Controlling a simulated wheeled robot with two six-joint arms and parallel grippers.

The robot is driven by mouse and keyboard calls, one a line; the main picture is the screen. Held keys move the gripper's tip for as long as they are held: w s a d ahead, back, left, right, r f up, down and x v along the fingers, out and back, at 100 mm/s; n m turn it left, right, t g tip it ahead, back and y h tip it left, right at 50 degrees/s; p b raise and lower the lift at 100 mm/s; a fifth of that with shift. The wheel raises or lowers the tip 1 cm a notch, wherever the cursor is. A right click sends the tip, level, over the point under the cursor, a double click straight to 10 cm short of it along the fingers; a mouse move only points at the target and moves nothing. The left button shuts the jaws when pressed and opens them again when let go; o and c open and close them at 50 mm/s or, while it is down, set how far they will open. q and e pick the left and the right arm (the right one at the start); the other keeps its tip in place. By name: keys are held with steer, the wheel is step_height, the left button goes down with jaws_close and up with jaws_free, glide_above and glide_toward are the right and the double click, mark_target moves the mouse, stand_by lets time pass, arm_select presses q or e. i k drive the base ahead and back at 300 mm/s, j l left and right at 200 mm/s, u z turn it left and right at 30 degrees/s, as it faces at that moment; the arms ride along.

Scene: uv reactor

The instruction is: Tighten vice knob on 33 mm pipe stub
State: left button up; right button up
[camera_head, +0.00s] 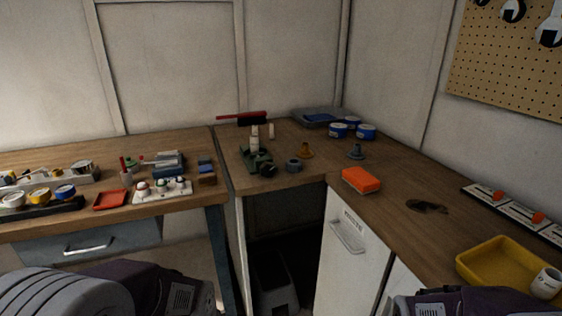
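A small green vice (256,157) stands on the corner bench. A dark round knob (267,170) shows at its near end. A pale upright pipe stub (255,136) rises from the vice; how firmly it is clamped cannot be told. A black tool head with a long red handle (240,116) shows at the stub's top; whether it touches the stub is unclear. My arms show only at the bottom left and bottom right edges, well short of the vice. Neither gripper's fingers are in view.
A grey ring (293,165), an orange-brown fitting (305,151) and a grey-blue fitting (356,152) stand right of the vice. An orange sponge (361,180) lies near the bench edge. A yellow tray (502,263) sits at the right. The left bench holds several small items.

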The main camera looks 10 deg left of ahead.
mark_target(267, 170)
steer(key=i+j+z, duration=0.15)
steer(key=j+z, duration=0.2)
steer(key=i+j+z, duration=0.15)
steer(key=z, duration=0.2)
steer(key=j+z, duration=0.7)
steer(key=j, duration=0.15)
